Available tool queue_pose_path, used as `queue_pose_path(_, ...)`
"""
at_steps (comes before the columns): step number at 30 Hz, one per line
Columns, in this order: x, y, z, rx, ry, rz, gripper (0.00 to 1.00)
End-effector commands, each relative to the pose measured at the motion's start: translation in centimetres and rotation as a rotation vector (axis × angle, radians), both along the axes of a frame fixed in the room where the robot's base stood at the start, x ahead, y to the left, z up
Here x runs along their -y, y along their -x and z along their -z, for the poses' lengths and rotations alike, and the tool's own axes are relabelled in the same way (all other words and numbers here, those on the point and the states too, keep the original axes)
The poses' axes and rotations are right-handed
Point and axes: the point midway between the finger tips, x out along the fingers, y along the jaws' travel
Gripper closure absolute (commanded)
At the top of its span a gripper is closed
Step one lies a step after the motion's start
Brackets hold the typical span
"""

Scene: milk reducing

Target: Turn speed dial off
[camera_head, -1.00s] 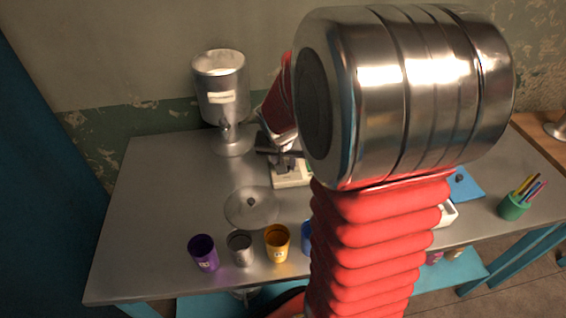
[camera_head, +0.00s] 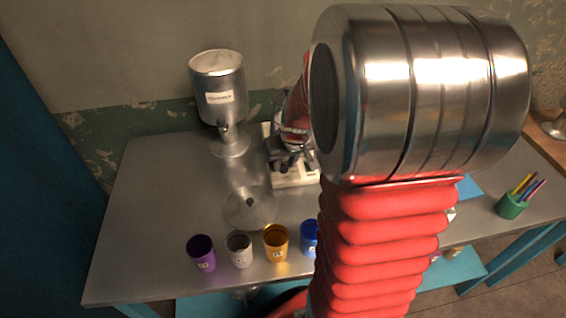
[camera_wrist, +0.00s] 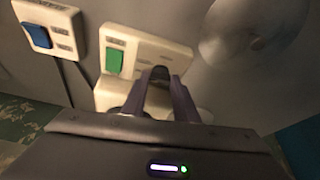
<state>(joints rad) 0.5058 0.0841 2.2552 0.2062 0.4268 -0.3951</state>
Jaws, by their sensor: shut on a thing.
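A cream-white device (camera_wrist: 140,48) with a green switch (camera_wrist: 114,61) lies in front of my gripper (camera_wrist: 160,84) in the wrist view. My gripper's two purple-grey fingers are closed around a small dark round knob (camera_wrist: 159,73), which looks like the speed dial. The fingers hide most of the knob, and I cannot read its setting. In the head view the device's white base (camera_head: 293,181) stands on the table behind the cups, with my gripper (camera_head: 286,163) down at it. My arm hides part of the device there.
A steel dispenser (camera_head: 218,88) stands at the back left of the metal table (camera_head: 150,200). A round metal plate (camera_head: 249,209) lies in front. Purple (camera_head: 202,254), grey, yellow and blue cups line the front edge. Another white box with a blue switch (camera_wrist: 37,36) is beside the device.

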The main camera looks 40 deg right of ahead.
Motion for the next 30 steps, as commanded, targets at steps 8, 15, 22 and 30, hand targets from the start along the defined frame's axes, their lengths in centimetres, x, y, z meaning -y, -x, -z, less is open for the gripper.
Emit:
queue_pose_path(8, 0.29, -0.32, -0.28, 0.010, 0.003, -0.129, 0.96)
queue_pose_path(15, 0.46, -0.30, -0.32, 0.009, 0.005, -0.250, 0.96)
queue_pose_path(22, 0.63, -0.30, -0.29, 0.008, 0.005, -0.380, 0.96)
queue_pose_path(30, 0.85, -0.31, -0.27, 0.007, 0.005, -0.562, 0.96)
